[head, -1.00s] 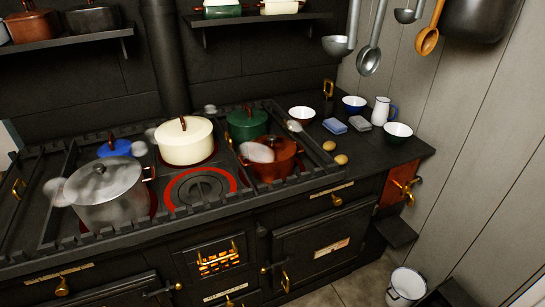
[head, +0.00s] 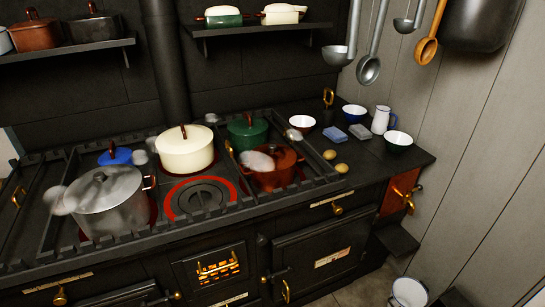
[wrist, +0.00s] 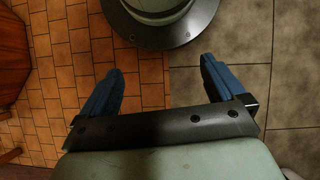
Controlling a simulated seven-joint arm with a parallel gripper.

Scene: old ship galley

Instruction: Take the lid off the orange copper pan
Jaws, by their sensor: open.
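The orange copper pan (head: 264,181) stands on the right part of the stove in the head view. Its lid (head: 284,157) is on it, with a dark upright handle; a pale puff of steam hides part of the lid's left side. My gripper (wrist: 160,85) shows only in the wrist view. Its two blue fingers are wide apart with nothing between them, above a tiled floor. The pan is not in the wrist view, and the gripper is not in the head view.
A cream pot (head: 186,153), a green pot (head: 247,134), a blue pot (head: 115,156) and a large grey pot (head: 106,200) crowd the stove. A raised rail (head: 190,229) runs along its front. Bowls and sponges lie to the right; ladles (head: 369,70) hang above.

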